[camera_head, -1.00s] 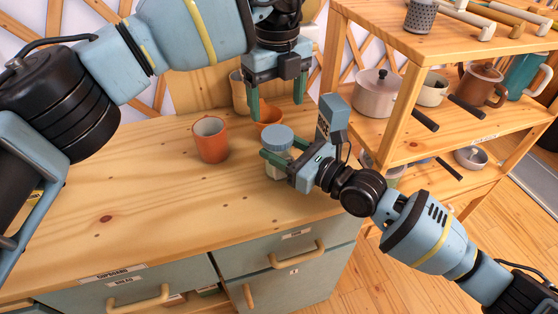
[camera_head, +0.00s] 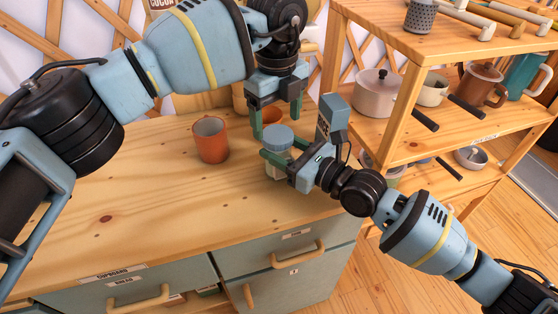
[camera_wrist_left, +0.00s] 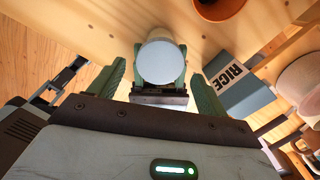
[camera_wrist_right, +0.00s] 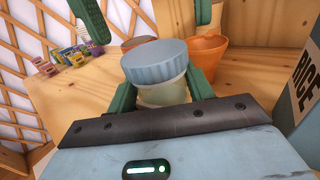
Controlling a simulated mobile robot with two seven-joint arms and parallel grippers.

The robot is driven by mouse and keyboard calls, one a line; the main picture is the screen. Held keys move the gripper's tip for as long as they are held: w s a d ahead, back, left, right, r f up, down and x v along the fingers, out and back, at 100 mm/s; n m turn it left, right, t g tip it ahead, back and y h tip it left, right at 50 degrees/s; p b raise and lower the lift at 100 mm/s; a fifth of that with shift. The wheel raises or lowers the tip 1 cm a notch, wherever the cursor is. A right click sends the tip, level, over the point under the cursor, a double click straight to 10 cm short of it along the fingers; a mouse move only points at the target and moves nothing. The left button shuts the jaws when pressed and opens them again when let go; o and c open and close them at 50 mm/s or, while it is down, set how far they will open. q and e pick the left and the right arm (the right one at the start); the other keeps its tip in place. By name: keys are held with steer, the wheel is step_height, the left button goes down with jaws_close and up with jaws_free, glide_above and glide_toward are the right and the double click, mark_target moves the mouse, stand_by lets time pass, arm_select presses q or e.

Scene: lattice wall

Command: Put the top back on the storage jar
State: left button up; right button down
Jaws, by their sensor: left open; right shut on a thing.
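The storage jar (camera_head: 277,170) stands on the worktop, with its pale body partly hidden by my right gripper (camera_head: 282,166). My right gripper is shut on the jar's body, one finger on each side, as the right wrist view also shows (camera_wrist_right: 160,95). The blue ribbed top (camera_wrist_right: 155,62) is on the jar's mouth and looks slightly tilted there; I cannot tell whether it is fully seated. My left gripper (camera_head: 276,125) is open, pointing down just above and behind the top. In the left wrist view the top (camera_wrist_left: 160,62) lies between its spread fingers, apart from them.
An orange cup (camera_head: 211,140) stands left of the jar. An orange pot (camera_wrist_right: 206,52) is close behind it. A blue rice box (camera_wrist_left: 235,82) stands close on the right. A shelf with a lidded pot (camera_head: 377,92) is further right. The worktop's front left is clear.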

mark_target(277, 134)
arm_select(q)
steer(key=shift+f, duration=1.8)
steer(key=c, duration=1)
steer(key=m, duration=0.8)
steer(key=shift+m, duration=0.4)
steer(key=m, duration=0.7)
steer(key=shift+m, duration=0.3)
